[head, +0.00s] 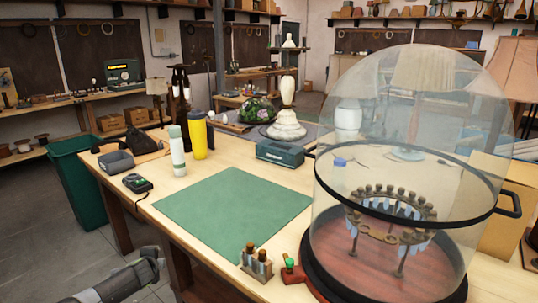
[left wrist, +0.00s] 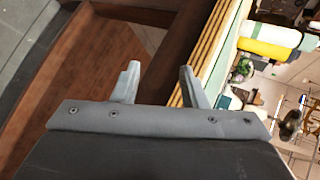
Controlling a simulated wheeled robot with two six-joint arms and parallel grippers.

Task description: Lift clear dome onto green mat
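The clear dome (head: 345,215) is a large glass cover with a black band and a black side handle (head: 511,203). It stands at the right of the bench on a dark round base (head: 340,283), over a ring of small keys or pegs on posts. The green mat (head: 232,209) lies flat and bare to the left of the dome. My left arm shows at the lower left of the head view, its fingertips not clear there. In the left wrist view my left gripper (left wrist: 158,85) is open and empty, beside the bench edge. My right gripper is in neither view.
A small wooden rack with vials (head: 257,262) and a green-topped item (head: 292,270) stand between mat and dome. A yellow bottle (head: 197,136), a white-green bottle (head: 176,150), a meter (head: 137,183) and a grey-green box (head: 280,153) stand behind the mat. A green bin (head: 78,180) is at left.

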